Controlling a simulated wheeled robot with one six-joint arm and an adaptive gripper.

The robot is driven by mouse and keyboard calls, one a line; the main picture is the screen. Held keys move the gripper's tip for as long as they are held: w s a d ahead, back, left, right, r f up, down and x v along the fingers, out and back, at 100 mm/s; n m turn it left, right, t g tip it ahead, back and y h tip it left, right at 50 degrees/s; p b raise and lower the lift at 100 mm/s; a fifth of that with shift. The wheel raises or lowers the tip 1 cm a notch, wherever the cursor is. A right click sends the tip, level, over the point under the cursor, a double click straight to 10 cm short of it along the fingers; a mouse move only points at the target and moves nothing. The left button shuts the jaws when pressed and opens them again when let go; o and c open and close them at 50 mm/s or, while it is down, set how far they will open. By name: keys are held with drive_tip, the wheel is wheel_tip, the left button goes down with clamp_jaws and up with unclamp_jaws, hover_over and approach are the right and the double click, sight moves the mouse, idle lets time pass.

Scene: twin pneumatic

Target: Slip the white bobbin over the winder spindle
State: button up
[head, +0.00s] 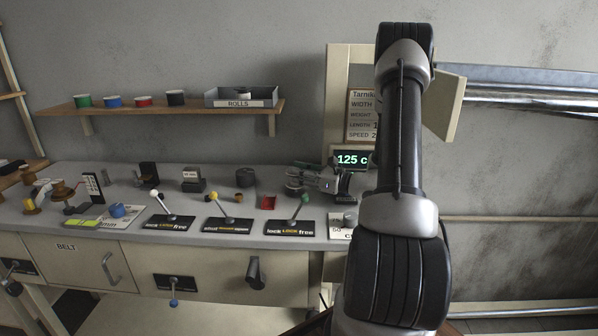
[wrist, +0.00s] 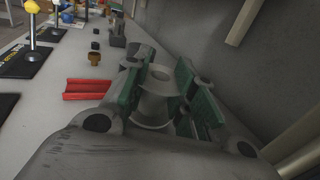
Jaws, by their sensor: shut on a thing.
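The pale white bobbin (wrist: 153,107) sits between the green pads of my gripper (wrist: 168,92) in the wrist view. Its flanges and narrower core show, and the gripper is shut on it. In the head view my gripper (head: 322,182) is above the right part of the bench, in front of the lit display. The bobbin is too small and covered to make out there. I cannot pick out the winder spindle for certain in either view.
The grey bench (head: 225,182) carries levers with white (head: 154,194), yellow (head: 213,195) and green (head: 305,198) knobs. A red V-shaped block (wrist: 87,88) lies left of my gripper in the wrist view. The display (head: 352,160) stands close behind my gripper. A shelf (head: 165,109) holds coloured rolls.

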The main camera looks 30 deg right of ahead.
drive_tip(key=shift+f, duration=0.8)
drive_tip(key=o, duration=0.9)
wheel_tip(320, 180, up, 10)
drive_tip(key=shift+f, duration=0.1)
